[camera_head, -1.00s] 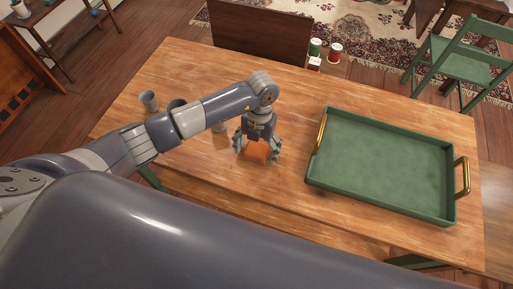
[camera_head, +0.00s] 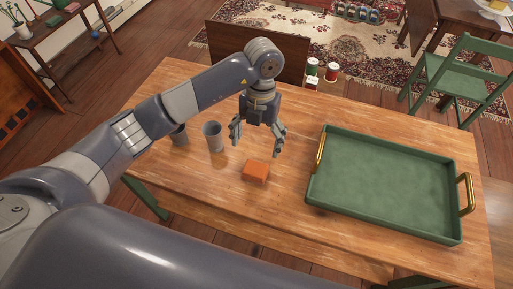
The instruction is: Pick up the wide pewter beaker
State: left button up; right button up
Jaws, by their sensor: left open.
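Two grey metal beakers show in the head view. One beaker (camera_head: 212,137) stands upright and in plain view on the wooden table, to the left of my left gripper. A second beaker (camera_head: 180,137) stands further left, partly hidden by my arm. I cannot tell for sure which is the wide one. My left gripper (camera_head: 256,148) is open and empty, pointing down above the table, apart from both beakers. My right gripper is not in view.
An orange block (camera_head: 256,171) lies on the wooden table (camera_head: 285,215) just in front of my left gripper. A green tray (camera_head: 385,180) with brass handles, empty, fills the table's right side. Small jars (camera_head: 331,72) stand beyond the far edge.

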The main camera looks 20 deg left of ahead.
aim_at(178, 137)
jog(key=u, duration=1.3)
